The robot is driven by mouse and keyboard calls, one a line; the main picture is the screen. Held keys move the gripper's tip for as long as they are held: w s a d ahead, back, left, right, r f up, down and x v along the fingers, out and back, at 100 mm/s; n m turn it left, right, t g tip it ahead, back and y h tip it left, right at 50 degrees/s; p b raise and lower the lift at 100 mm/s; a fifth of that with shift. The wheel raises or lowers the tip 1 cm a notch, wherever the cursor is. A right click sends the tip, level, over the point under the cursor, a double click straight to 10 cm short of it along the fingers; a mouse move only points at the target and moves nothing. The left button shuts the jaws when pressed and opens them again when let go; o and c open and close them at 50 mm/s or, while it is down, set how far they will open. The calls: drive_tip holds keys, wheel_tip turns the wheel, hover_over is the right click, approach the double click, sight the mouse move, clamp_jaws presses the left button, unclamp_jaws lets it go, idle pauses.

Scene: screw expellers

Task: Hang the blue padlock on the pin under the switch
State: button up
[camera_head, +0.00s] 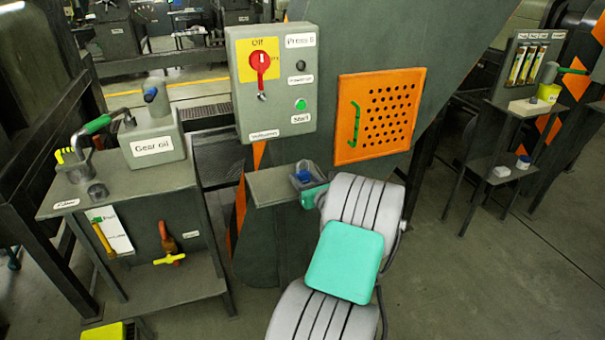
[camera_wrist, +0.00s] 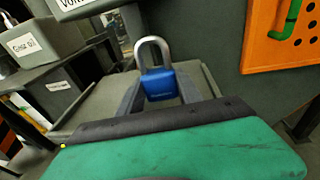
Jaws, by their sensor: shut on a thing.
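The blue padlock (camera_wrist: 160,84) is upright between my gripper's fingers in the wrist view, its grey shackle pointing up. In the head view the blue padlock (camera_head: 303,176) shows small between the fingertips. My gripper (camera_head: 305,178) is shut on the padlock body, above or at a small grey shelf; I cannot tell whether the padlock touches the shelf. The red switch (camera_head: 260,62) sits on a yellow plate on the grey control box, up and left of my gripper. The pin (camera_head: 262,96) is a small metal piece just under the switch handle, with nothing hanging on it.
The small grey shelf (camera_head: 268,186) lies beneath the control box (camera_head: 270,84). An orange perforated panel (camera_head: 378,116) with a green handle is to the right. A gear oil can (camera_head: 153,140) stands on a bench at left. Open space lies between shelf and box.

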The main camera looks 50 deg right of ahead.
sight(307, 170)
drive_tip(key=c, duration=0.5)
drive_tip(key=shift+s+a+r+p, duration=0.25)
drive_tip(key=shift+s+r+p, duration=0.2)
drive_tip(key=shift+r+p, duration=0.4)
drive_tip(key=shift+s+a+r+p, duration=0.25)
drive_tip(key=shift+s+r+p, duration=0.15)
drive_tip(key=shift+r+p, duration=0.45)
drive_tip(key=shift+s+a+r+p, duration=0.25)
drive_tip(key=shift+s+r+p, duration=0.2)
drive_tip(key=shift+r+p, duration=0.35)
drive_tip(key=shift+c, duration=0.2)
